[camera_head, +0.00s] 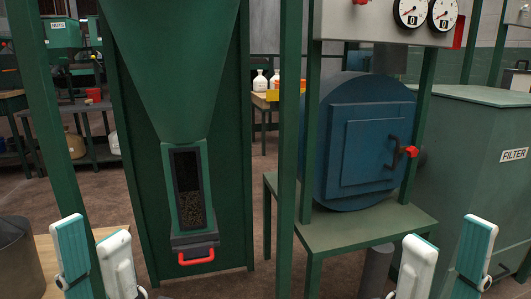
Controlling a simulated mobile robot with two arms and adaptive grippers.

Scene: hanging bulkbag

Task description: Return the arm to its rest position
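My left gripper (94,232) shows at the lower left of the head view, its white and teal fingers pointing up and spread apart with nothing between them. My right gripper (448,234) shows at the lower right in a similar upright pose, its fingers also apart and empty. Neither gripper appears to touch anything. The arms behind the grippers are out of the frame.
A green hopper (175,60) with a red-handled chute (196,257) stands ahead. A blue round-bodied unit (365,140) sits on a green stand (350,232). A green filter box (475,130) is at right. A dark bin (18,262) is at lower left. Green posts (289,150) stand between.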

